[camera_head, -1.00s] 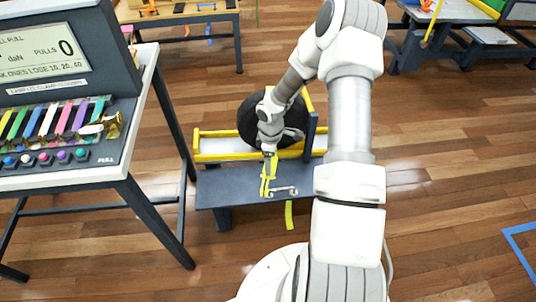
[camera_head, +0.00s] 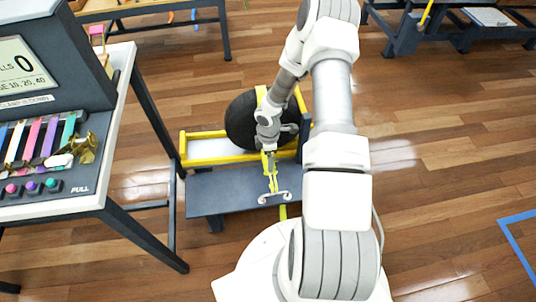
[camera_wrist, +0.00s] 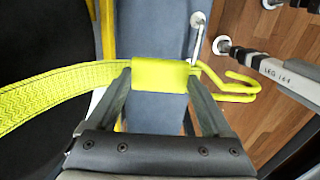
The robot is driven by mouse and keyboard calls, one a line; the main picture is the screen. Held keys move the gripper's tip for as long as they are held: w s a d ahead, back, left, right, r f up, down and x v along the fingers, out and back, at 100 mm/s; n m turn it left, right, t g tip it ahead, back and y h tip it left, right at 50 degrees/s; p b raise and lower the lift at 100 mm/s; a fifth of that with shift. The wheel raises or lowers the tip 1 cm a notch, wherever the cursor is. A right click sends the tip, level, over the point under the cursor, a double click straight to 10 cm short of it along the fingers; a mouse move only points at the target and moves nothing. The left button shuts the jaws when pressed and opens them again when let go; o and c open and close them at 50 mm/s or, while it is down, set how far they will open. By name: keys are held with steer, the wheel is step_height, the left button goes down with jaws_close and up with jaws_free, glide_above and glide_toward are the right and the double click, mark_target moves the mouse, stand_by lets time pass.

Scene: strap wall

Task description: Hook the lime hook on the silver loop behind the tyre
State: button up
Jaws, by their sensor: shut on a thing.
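My gripper (camera_wrist: 160,80) is shut on the lime strap's end sleeve (camera_wrist: 160,76). The lime hook (camera_wrist: 237,84) sticks out to the right of the fingers in the wrist view, its bend clear of the jaws. In the head view the hook (camera_head: 271,184) hangs below my gripper (camera_head: 267,151), over the bench. The silver loop (camera_head: 276,196) is at the bench's front edge, close to the hook; they overlap in the picture, and I cannot tell whether they touch. Part of the loop shows in the wrist view (camera_wrist: 197,38). The tyre (camera_head: 243,122) stands behind my gripper.
The dark bench (camera_head: 230,190) has a yellow-edged channel (camera_head: 205,150) behind it. A lime strap tail (camera_head: 283,212) hangs at the bench front. A console table (camera_head: 60,209) stands at the left. A bar marked LEG 164 (camera_wrist: 275,71) shows at the right in the wrist view.

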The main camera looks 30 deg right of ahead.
steer(key=shift+f+b, duration=4.8)
steer(key=shift+f, duration=1.25)
steer(key=shift+w+d+f, duration=0.1)
steer(key=shift+w+d, duration=0.1)
steer(key=shift+w, duration=0.45)
steer(key=shift+w+d, duration=0.15)
steer(key=shift+w, duration=0.5)
steer(key=shift+w+d, duration=0.1)
steer(key=shift+w, duration=0.1)
steer(key=o, duration=1.3)
steer(key=shift+c, duration=0.2)
step_height(320, 180, up, 17)
steer(key=p, duration=0.6)
